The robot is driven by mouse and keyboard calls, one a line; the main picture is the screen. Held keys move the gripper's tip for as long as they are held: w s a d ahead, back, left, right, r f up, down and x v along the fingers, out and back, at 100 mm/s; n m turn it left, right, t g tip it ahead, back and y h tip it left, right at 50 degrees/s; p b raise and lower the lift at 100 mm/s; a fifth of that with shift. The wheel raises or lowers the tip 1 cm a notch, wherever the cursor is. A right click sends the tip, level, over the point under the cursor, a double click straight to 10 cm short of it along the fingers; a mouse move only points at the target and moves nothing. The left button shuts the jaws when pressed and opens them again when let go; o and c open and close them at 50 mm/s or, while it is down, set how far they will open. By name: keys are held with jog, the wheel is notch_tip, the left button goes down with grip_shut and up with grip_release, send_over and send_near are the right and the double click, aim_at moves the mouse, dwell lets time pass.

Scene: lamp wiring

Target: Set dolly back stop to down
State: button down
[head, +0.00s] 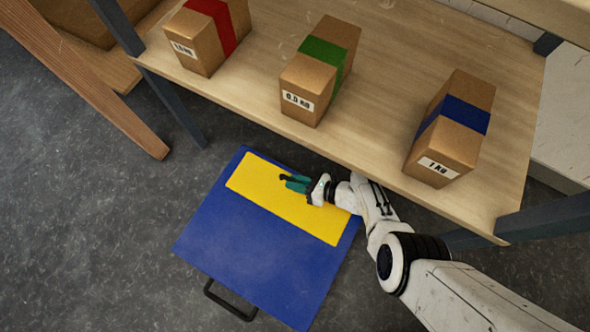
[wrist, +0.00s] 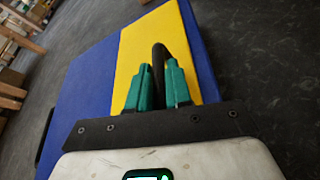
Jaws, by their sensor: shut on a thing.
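The dolly (head: 240,245) is a flat blue platform on the floor, in front of and partly beneath the shelf's edge. A yellow panel (head: 262,192) lies across its far part, looking flat with the blue surface. It also shows in the wrist view (wrist: 135,45). I cannot tell which part is the back stop. My gripper (head: 294,183) is low over the yellow panel. Its green fingers (wrist: 159,75) are shut on a curved black handle (wrist: 161,50), which rises between them. The handle's lower end is hidden by the fingers.
A wooden shelf (head: 385,145) stands behind the dolly, carrying boxes with a red (head: 212,22), a green (head: 322,55) and a blue band (head: 460,112). Another black handle (head: 228,302) sticks out from the dolly's near edge. Grey floor (head: 90,240) is clear to the left.

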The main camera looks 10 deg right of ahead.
jog(key=shift+d+f, duration=0.1)
jog(key=shift+f, duration=0.05)
jog(key=c, duration=1.4)
grip_release()
jog(key=shift+s+d+r, duration=0.1)
jog(key=shift+d+r, duration=0.15)
jog(key=p+v, duration=0.4)
jog(key=v, duration=0.6)
jog(key=shift+p, duration=0.35)
jog(key=shift+s, duration=0.1)
